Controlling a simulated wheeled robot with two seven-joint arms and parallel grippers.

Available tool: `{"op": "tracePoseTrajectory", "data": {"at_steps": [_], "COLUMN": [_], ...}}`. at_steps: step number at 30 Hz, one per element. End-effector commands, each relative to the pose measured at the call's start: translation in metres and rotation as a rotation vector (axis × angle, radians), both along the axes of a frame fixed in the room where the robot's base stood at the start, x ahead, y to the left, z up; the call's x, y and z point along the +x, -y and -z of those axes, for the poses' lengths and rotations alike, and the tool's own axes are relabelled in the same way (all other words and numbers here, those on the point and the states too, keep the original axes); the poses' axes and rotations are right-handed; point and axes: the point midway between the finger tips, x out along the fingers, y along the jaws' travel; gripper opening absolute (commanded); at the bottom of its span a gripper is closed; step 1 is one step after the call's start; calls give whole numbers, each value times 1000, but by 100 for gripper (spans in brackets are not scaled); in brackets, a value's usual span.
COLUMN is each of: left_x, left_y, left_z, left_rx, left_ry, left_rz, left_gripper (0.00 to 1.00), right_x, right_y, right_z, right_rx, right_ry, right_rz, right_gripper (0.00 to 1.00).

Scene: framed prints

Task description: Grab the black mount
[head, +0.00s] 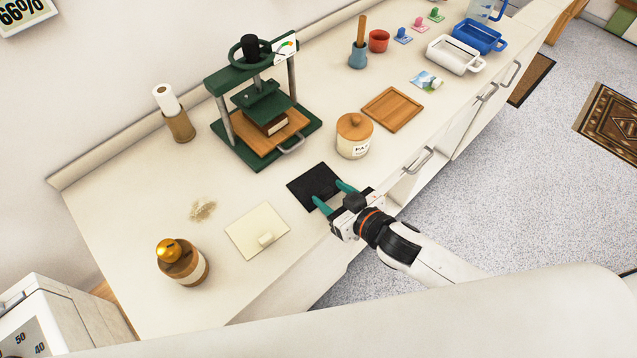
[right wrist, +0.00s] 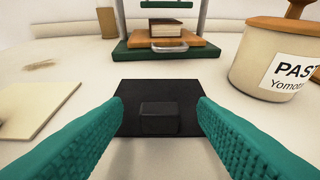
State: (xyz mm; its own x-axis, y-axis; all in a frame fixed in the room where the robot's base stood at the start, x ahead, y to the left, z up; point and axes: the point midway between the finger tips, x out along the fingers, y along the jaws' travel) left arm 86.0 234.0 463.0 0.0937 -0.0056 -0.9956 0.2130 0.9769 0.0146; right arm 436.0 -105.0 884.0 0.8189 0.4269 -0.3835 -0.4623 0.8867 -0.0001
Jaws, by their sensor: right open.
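The black mount (head: 312,182) is a flat square board lying on the counter near its front edge. In the right wrist view the black mount (right wrist: 186,93) has a small raised black block (right wrist: 158,118) on its near part. My right gripper (head: 333,194) is open, with its two teal fingers at the mount's near edge. In the right wrist view the fingers (right wrist: 160,112) stand on either side of the block, apart from it. In the head view the gripper hides the mount's near corner and the block. My left gripper is not in view.
A cream board (head: 255,232) with a small block lies left of the mount. A paste jar (head: 353,140) stands to the right, close behind. A green press (head: 262,115) with a book stands at the back. A wooden tray (head: 392,109) lies farther right.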

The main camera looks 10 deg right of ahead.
Motion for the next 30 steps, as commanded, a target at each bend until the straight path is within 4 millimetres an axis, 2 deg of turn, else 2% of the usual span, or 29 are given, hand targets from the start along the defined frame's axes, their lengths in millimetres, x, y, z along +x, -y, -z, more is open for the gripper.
{"op": "tracePoseTrajectory", "data": {"at_steps": [9, 18, 26, 30], "left_x": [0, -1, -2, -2], "left_y": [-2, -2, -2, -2], "left_z": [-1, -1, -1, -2], "left_rx": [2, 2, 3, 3], "left_ry": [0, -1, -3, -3], "left_rz": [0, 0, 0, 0], "left_gripper": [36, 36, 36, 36], "right_x": [6, 5, 6, 6], "right_y": [-4, -3, -3, -3], "right_z": [3, 3, 1, -17], "right_rx": [1, 0, 0, 1], "right_ry": [0, -1, 1, 3], "right_rz": [-2, -1, -1, -1], "right_gripper": [53, 4, 4, 4]}}
